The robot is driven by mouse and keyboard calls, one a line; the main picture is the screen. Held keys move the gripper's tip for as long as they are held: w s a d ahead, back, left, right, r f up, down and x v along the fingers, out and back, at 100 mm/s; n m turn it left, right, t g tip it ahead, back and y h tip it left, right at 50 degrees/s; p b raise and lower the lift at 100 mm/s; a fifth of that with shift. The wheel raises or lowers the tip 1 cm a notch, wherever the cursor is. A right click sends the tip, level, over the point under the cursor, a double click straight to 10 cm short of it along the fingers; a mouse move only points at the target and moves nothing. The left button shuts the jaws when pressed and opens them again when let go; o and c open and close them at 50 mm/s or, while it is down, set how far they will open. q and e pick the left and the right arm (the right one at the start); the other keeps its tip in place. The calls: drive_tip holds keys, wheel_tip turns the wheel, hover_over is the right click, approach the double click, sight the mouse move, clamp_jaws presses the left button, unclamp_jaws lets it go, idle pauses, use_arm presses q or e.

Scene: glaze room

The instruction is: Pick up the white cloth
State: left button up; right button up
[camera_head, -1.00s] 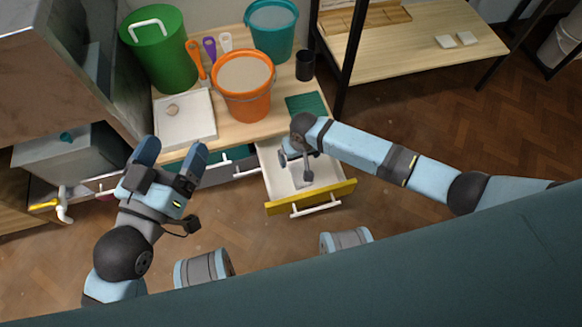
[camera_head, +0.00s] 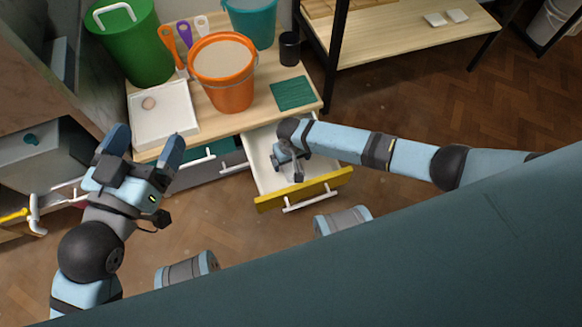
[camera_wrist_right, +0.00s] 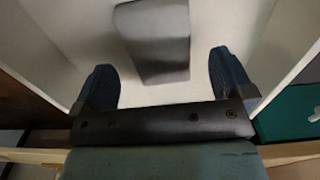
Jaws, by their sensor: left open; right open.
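In the head view my right gripper (camera_head: 288,163) is inside the open drawer (camera_head: 262,160) and hides most of what lies there; the cloth cannot be made out. My left gripper (camera_head: 146,142) is open and empty, in front of the worktop's left part.
On the worktop stand an orange bucket (camera_head: 224,82), a teal bucket (camera_head: 252,20), a green bin (camera_head: 132,45), a black cup (camera_head: 289,48), a white tray (camera_head: 163,113) and a green mat (camera_head: 292,93). The drawer's yellow front (camera_head: 305,188) and side walls surround my right gripper.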

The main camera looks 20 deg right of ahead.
sight(291, 166)
wheel_tip(291, 166, down, 2)
drive_tip(key=shift+b, duration=0.4)
drive_tip(key=shift+f, duration=0.45)
use_arm(q)
drive_tip(key=shift+w+a+r+m+t, duration=0.1)
drive_tip(key=shift+w+a+m+t, duration=0.3)
drive_tip(key=shift+m, duration=0.3)
drive_tip(key=shift+d, duration=0.1)
use_arm(e)
drive_tip(key=c, duration=1)
drive_tip(key=shift+r, duration=0.1)
